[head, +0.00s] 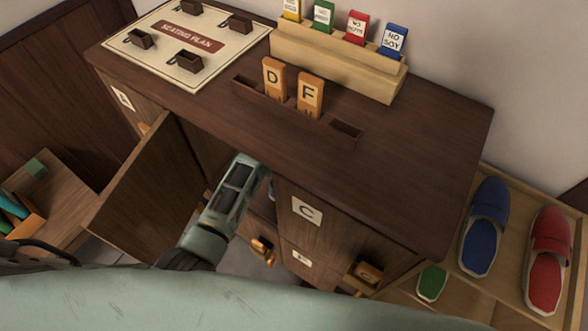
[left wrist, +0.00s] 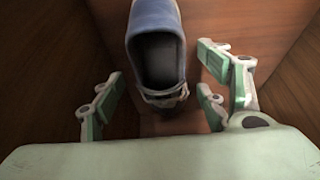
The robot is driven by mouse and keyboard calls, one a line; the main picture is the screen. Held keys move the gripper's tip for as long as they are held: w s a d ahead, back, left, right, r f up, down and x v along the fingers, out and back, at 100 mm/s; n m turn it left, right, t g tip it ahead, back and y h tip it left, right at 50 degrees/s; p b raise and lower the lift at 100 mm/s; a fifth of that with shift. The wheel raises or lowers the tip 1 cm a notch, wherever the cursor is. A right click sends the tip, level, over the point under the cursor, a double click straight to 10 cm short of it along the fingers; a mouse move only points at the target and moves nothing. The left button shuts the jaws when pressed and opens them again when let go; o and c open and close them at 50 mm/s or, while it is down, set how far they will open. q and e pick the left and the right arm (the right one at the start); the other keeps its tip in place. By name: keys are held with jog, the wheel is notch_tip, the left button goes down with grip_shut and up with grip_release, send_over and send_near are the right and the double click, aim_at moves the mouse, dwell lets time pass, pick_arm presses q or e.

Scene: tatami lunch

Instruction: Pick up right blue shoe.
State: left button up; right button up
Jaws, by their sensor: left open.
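A blue shoe (left wrist: 155,22) lies inside a wooden cabinet compartment in the left wrist view, its dark opening facing me. My left gripper (left wrist: 160,88) is open, with fingers on both sides of the shoe's near end. I see no clear grip on it. In the head view my left gripper (head: 238,180) reaches into the cabinet past an open door (head: 150,185); its fingertips and the inside shoe are mostly hidden there. Another blue shoe (head: 486,225) rests on the wooden rack at the right. My right gripper is not in view.
The dark cabinet top (head: 425,155) lies above my left gripper. The compartment walls (left wrist: 265,35) are close on both sides. A red shoe (head: 548,260) and a green shoe (head: 432,282) are on the rack (head: 465,288). Tiles D and F stand on top.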

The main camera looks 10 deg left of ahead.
pick_arm(q)
jog(key=w, duration=0.1)
jog(key=w+d, duration=0.1)
jog(key=w, duration=0.1)
jog(key=shift+w+d+f, duration=0.1)
jog(key=shift+w+d, duration=0.25)
jog(key=shift+f, duration=0.45)
jog(key=shift+c, duration=0.3)
jog(key=c, duration=1.3)
jog(key=shift+c, duration=0.6)
jog(key=shift+r, duration=0.2)
